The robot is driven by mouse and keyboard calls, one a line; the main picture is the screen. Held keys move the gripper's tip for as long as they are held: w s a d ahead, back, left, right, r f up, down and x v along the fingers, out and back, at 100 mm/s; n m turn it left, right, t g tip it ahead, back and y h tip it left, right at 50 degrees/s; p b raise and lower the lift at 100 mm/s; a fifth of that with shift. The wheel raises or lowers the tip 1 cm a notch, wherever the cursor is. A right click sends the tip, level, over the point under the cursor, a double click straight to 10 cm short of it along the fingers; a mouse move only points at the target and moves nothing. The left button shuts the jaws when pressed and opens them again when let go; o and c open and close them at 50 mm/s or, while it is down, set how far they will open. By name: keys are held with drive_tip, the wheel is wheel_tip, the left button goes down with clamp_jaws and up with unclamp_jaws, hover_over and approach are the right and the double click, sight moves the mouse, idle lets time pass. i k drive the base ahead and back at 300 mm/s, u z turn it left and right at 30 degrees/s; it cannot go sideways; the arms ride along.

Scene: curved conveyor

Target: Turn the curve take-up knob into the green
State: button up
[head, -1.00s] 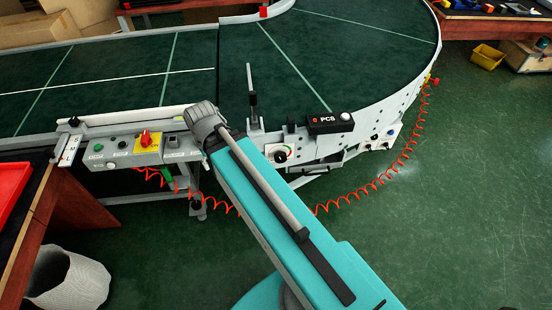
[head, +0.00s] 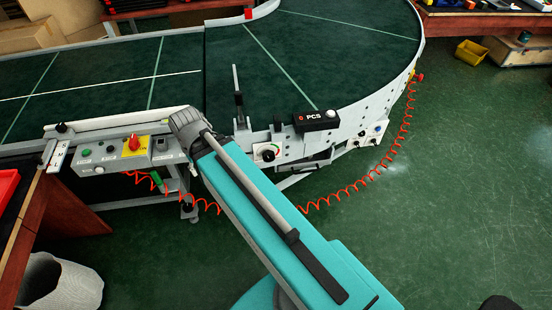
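The curve take-up knob (head: 267,154) is a small dark knob on a white plate with a coloured scale, on the side of the curved conveyor (head: 335,60). It is just right of my teal arm and below the black PCS box. Some red and green of the scale show, but the knob's pointer is too small to read. My arm crosses the lower middle of the view, with its grey joint near the control panel. My gripper is not recognisable in this view.
A control panel (head: 125,155) with a red-and-yellow switch (head: 134,144) is left of my arm. The black PCS box (head: 317,120) sits on the curve's edge. A red coiled hose (head: 340,193) hangs below. A white bin (head: 62,284) stands lower left. The green floor at right is mostly clear.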

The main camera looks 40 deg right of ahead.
sight(268, 156)
drive_tip(key=k, duration=1.85)
drive_tip(key=z, duration=0.85)
drive_tip(key=i, duration=1)
